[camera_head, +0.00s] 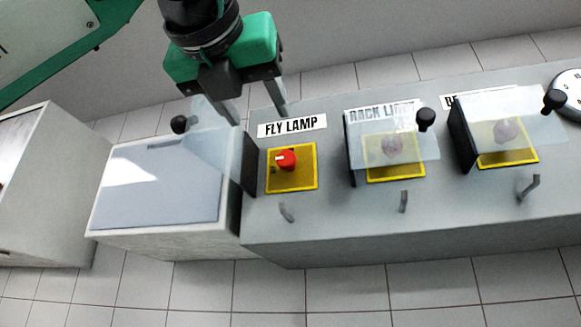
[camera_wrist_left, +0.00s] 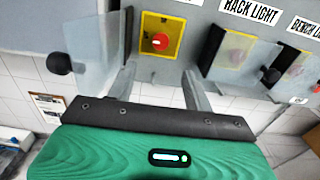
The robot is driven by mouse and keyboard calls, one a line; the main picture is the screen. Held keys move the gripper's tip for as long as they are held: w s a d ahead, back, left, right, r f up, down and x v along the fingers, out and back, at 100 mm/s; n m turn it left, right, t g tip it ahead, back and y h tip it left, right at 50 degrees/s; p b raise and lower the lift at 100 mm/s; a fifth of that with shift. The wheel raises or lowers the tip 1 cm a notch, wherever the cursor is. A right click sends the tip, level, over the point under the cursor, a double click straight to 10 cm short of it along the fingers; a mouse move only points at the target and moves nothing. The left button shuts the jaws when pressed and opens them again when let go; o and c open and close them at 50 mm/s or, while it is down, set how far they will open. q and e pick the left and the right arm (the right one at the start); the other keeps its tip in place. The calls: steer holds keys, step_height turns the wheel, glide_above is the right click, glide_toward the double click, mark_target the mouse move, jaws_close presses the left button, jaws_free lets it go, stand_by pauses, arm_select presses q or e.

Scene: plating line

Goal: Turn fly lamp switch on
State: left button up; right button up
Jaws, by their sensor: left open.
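The fly lamp switch (camera_head: 287,160) is a red knob with a pale mark, on a yellow plate (camera_head: 308,181) below the FLY LAMP label (camera_head: 292,126). It also shows in the left wrist view (camera_wrist_left: 160,42), between and beyond my fingers. Its clear cover (camera_head: 209,116) stands swung open to the left, on a black hinge block (camera_head: 249,165), with a black ball handle (camera_head: 180,124). My left gripper (camera_head: 258,112) is open and empty, above and behind the switch, close to the label and the raised cover. My right gripper is not in view.
Clear covers with black handles lie over the rack light switch (camera_head: 391,144) and another switch (camera_head: 507,131) to the right. Small grey hooks (camera_head: 404,201) stand along the panel's front. A grey-topped box (camera_head: 155,190) adjoins at left; a round white dial (camera_head: 573,90) sits far right.

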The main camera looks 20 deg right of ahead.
mark_target(285, 156)
arm_select(q)
steer(key=p+x, duration=0.2)
steer(key=x, duration=0.1)
steer(key=p+x, duration=0.3)
steer(key=x, duration=0.1)
steer(key=p+x, duration=0.2)
steer(key=x, duration=0.2)
steer(key=shift+s+r, duration=0.1)
steer(key=shift+r, duration=0.25)
steer(key=shift+d+p, duration=0.15)
steer(key=shift+p, duration=0.2)
steer(key=shift+w+d+f, duration=0.1)
steer(key=shift+w, duration=0.2)
steer(key=shift+w+d+f, duration=0.1)
steer(key=shift+w+d, duration=0.1)
steer(key=shift+w, duration=0.1)
steer(key=shift+c, duration=0.9)
steer(key=shift+s, duration=0.1)
steer(key=c, duration=0.8)
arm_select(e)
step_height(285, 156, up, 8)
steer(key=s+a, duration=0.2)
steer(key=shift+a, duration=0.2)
